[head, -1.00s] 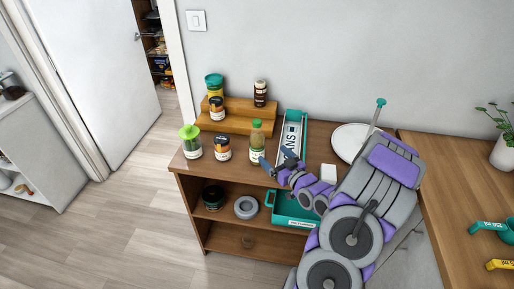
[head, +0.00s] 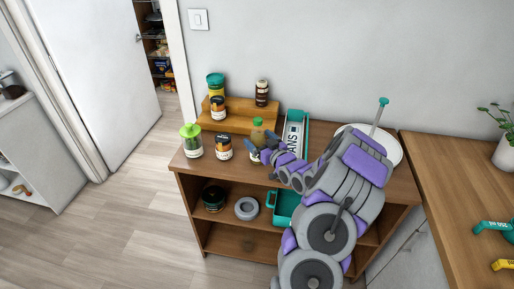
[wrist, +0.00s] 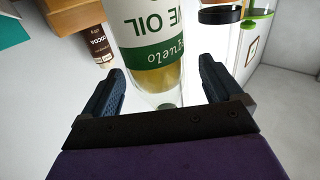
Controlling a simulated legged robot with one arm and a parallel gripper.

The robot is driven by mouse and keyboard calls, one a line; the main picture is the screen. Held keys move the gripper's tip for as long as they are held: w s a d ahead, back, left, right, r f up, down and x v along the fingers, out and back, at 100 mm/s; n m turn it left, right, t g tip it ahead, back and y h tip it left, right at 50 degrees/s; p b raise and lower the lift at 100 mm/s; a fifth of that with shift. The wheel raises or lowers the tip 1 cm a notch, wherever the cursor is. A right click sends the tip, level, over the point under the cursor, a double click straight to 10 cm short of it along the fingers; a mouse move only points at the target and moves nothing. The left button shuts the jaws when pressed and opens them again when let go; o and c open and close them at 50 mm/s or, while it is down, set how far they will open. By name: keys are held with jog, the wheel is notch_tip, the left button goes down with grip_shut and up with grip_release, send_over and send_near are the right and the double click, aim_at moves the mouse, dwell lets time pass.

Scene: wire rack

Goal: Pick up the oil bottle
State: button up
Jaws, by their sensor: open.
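The oil bottle (head: 258,131) stands upright on the cabinet top, with a green cap and yellowish oil. Its lower front is partly hidden by my gripper (head: 261,144). In the wrist view the oil bottle (wrist: 152,42) appears upside down, with a white and green label reading "OIL". My gripper (wrist: 160,76) is open there, with one dark finger on each side of the bottle's line. The bottle shows between and just beyond the fingertips. I see gaps on both sides and no clear contact.
A jar with a green lid (head: 191,141) and a dark-lidded jar (head: 223,147) stand left of the bottle. A wooden step (head: 237,111) behind holds more jars.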

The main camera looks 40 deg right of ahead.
jog(key=w, duration=0.1)
jog(key=w+d, duration=0.1)
jog(key=w, duration=0.1)
jog(key=shift+w+d+f+b, duration=0.1)
jog(key=shift+d+f+b, duration=0.15)
jog(key=shift+d+b, duration=0.1)
jog(key=shift+a+r, duration=0.15)
jog(key=shift+a, duration=0.4)
jog(key=shift+c, duration=0.8)
jog(key=shift+d, duration=0.3)
jog(key=c, duration=0.6)
jog(key=shift+a, duration=0.1)
jog(key=c, duration=0.8)
